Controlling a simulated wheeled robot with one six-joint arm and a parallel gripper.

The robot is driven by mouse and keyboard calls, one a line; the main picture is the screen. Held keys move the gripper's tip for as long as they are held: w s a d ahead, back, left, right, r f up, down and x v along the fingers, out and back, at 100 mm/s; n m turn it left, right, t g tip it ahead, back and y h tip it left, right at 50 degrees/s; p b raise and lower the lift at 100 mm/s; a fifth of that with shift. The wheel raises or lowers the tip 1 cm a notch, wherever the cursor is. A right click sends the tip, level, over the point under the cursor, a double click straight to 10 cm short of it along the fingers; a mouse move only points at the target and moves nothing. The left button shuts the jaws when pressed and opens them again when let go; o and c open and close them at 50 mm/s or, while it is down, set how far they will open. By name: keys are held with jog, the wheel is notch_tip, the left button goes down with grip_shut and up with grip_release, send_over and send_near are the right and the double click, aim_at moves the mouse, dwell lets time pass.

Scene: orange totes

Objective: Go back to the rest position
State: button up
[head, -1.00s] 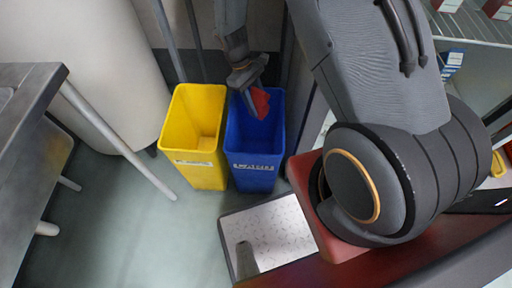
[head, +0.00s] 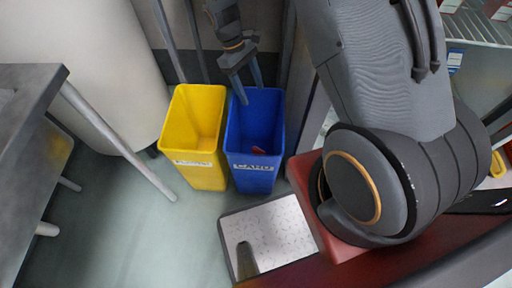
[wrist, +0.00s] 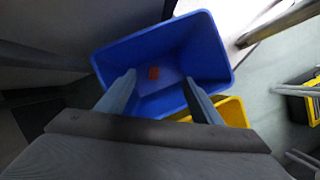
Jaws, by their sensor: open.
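My gripper (head: 249,87) is open and empty above the blue bin (head: 253,178) in the head view. In the wrist view its two fingers (wrist: 162,100) stand apart, with the blue bin (wrist: 215,62) beyond them. A small red object (head: 258,150) lies inside the blue bin, apart from the fingers.
A yellow bin (head: 203,173) stands beside the blue bin on its left; it also shows in the wrist view (wrist: 234,112). A grey table (head: 28,110) is at the left. The floor (head: 140,225) in front of the bins is clear.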

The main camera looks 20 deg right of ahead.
jog(key=shift+w+a+r, duration=0.1)
jog(key=shift+w+r, duration=0.05)
jog(key=shift+r, duration=0.35)
jog(key=s+r+m+t+p, duration=0.1)
jog(key=s+r+m+p, duration=0.1)
jog(key=s+r, duration=0.4)
jog(key=s+d+r+m+t+y+p, duration=0.1)
jog(key=s+r+p, duration=0.3)
jog(key=r, duration=0.9)
jog(key=s+r+m+t+y+p, duration=0.1)
jog(key=s+r+m+p, duration=0.2)
jog(key=s+r, duration=0.5)
notch_tip(320, 180, up, 2)
jog(key=shift+s+d+r+m+p, duration=0.1)
jog(key=shift+s+d+m+p, duration=0.3)
jog(key=shift+m, duration=0.2)
jog(key=shift+s+r+t, duration=0.15)
jog(key=shift+s+t, duration=0.15)
jog(key=shift+s, duration=0.05)
jog(key=shift+c, duration=0.5)
